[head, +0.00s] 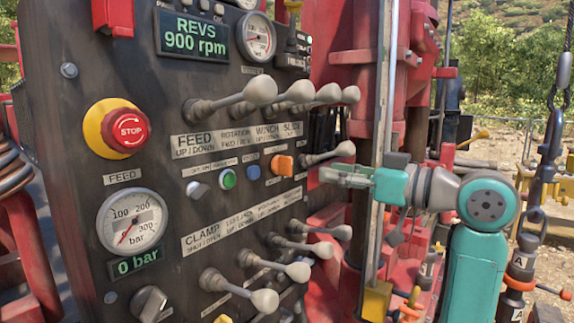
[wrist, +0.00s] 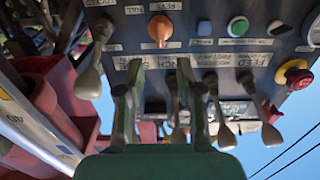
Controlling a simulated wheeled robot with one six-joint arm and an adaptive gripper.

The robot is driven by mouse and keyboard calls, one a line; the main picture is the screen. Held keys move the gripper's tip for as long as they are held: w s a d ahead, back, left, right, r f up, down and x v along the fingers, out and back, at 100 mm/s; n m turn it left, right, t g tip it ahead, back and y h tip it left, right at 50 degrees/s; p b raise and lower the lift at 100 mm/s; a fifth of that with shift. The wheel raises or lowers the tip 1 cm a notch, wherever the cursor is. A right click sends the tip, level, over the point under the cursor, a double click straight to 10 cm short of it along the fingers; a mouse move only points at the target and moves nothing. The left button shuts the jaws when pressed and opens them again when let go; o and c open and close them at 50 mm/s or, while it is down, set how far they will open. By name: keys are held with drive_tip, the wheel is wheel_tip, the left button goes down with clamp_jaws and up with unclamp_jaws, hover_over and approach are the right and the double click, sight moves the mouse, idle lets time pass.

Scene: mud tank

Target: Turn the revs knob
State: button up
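An orange knob (head: 282,165) sits on the dark control panel, at the right end of a row of small controls. It also shows at the top centre of the wrist view (wrist: 161,30), with a ridge pointing down there. The REVS display (head: 194,37) reads 900 rpm. My gripper (head: 325,175) is to the right of the orange knob, pointing at the panel and apart from it. In the wrist view its two fingers (wrist: 158,92) stand apart with nothing between them.
Several grey levers stick out above (head: 260,90) and below (head: 265,300) the orange knob; one lever (head: 345,149) is close to my gripper. A green button (head: 228,179), a blue button (head: 253,172) and a red STOP button (head: 130,130) are further left. A black knob (head: 150,303) is low down.

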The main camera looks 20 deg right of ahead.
sight(292, 165)
drive_tip(key=x, duration=1)
drive_tip(key=shift+w+a, duration=0.1)
clamp_jaws()
